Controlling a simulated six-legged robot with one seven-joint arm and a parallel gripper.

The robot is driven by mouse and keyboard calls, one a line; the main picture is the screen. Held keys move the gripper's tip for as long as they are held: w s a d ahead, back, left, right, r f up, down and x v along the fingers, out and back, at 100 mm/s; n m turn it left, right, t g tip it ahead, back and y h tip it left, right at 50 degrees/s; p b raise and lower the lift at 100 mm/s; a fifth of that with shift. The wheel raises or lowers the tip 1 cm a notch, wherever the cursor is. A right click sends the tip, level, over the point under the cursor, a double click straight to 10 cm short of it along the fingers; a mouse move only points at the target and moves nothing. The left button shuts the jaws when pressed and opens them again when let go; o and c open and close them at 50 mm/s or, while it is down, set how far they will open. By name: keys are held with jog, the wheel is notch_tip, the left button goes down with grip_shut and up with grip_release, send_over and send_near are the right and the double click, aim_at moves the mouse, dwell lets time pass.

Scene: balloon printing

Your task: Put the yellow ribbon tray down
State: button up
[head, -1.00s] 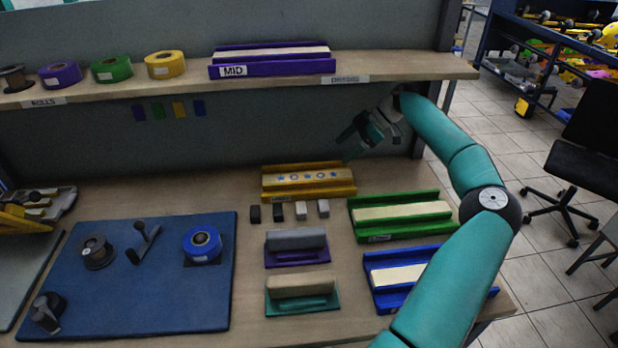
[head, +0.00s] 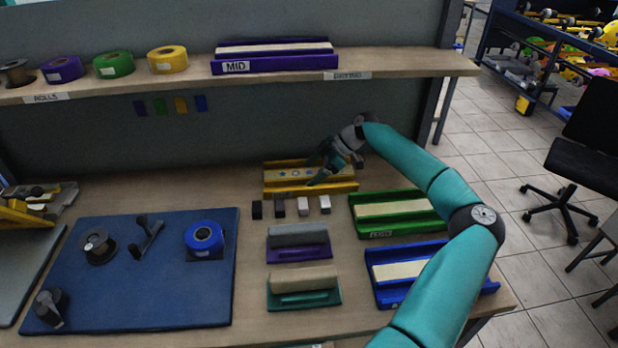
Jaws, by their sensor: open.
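The yellow ribbon tray (head: 284,190) sits on the workbench at the back, below the shelf. It holds a light strip with blue star and ring marks, partly hidden by my gripper. My gripper (head: 316,170) is open at the right half of the tray, its fingers pointing down and left over it. I cannot tell whether the fingers touch the tray.
Green (head: 402,213) and blue (head: 385,291) trays lie to the right. Several small blocks (head: 303,209) stand just in front of the yellow tray. Two stamp pads, purple (head: 299,254) and teal (head: 303,302), are nearer. A purple tray (head: 274,67) is on the shelf.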

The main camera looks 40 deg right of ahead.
aim_at(313, 173)
jog(key=shift+f, duration=0.1)
jog(key=shift+c, duration=0.5)
jog(key=c, duration=1.3)
jog(key=shift+r, duration=0.35)
notch_tip(313, 173, up, 3)
jog(key=shift+s+a+r, duration=0.1)
jog(key=shift+s, duration=0.05)
jog(key=s+a+r, duration=0.2)
jog(key=s+r, duration=0.1)
jog(key=s+a+r, duration=0.3)
jog(key=s, duration=0.1)
jog(key=s+a+r, duration=0.3)
jog(key=s, duration=0.1)
jog(key=shift+r, duration=0.1)
